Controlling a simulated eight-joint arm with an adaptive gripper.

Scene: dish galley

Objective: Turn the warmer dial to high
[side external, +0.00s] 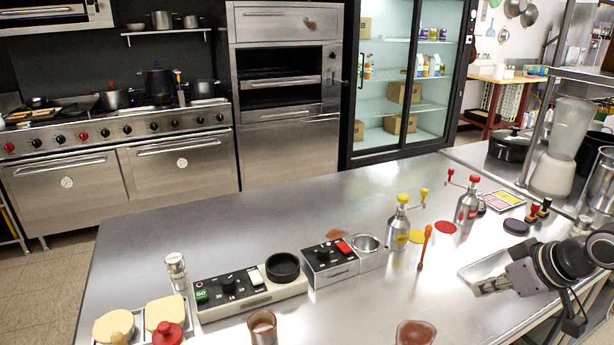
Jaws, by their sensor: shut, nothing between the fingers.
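Two control units stand on the steel counter. The left unit (250,293) has a green GO button, a black dial (228,284), a white switch and a round black ring on its right end. The right unit (331,270) has a black dial (322,254), a red switch (344,248) and a steel cup (367,246) beside it. I cannot tell which is the warmer, and the dial markings are too small to read. My gripper (478,290) is shut and empty above the counter's right side, well to the right of both units and apart from them.
A steel tray (484,268) lies beside my gripper. A glass (262,328) stands in front.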

